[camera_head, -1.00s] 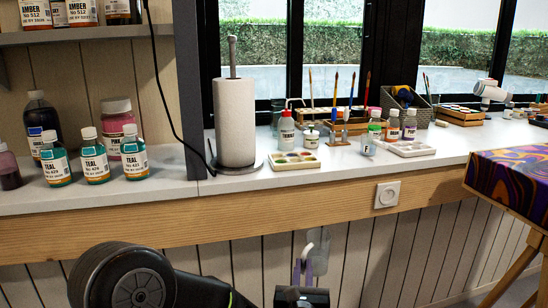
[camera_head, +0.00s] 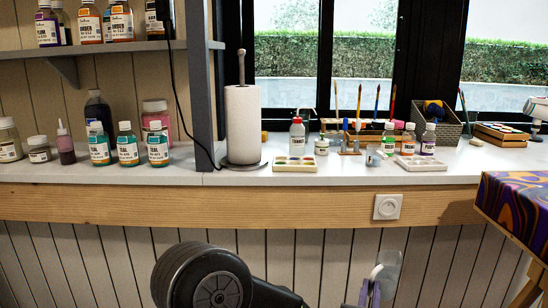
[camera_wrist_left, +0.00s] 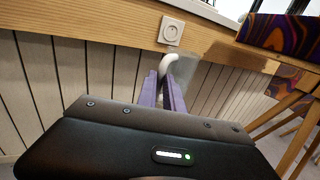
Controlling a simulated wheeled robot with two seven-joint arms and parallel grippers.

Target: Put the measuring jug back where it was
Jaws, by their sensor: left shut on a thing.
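The measuring jug (camera_head: 388,268) is a clear, see-through vessel with a whitish handle. It is low in the head view, in front of the panelled wall below the counter. My left gripper (camera_head: 372,290) has purple fingers and is shut on the jug at its handle side, holding it in the air. In the left wrist view the jug (camera_wrist_left: 184,72) shows beyond the fingertips of the left gripper (camera_wrist_left: 163,82), with its pale curved handle between them. The jug's outline is faint against the panels. My right gripper is not in view.
The white counter (camera_head: 225,179) bears teal bottles (camera_head: 128,150), a paper towel roll (camera_head: 242,125), palettes (camera_head: 295,163), brushes and small bottles. A socket (camera_head: 388,207) is on its wooden front. A patterned box (camera_head: 515,205) stands at right. Bare counter shows along the front edge.

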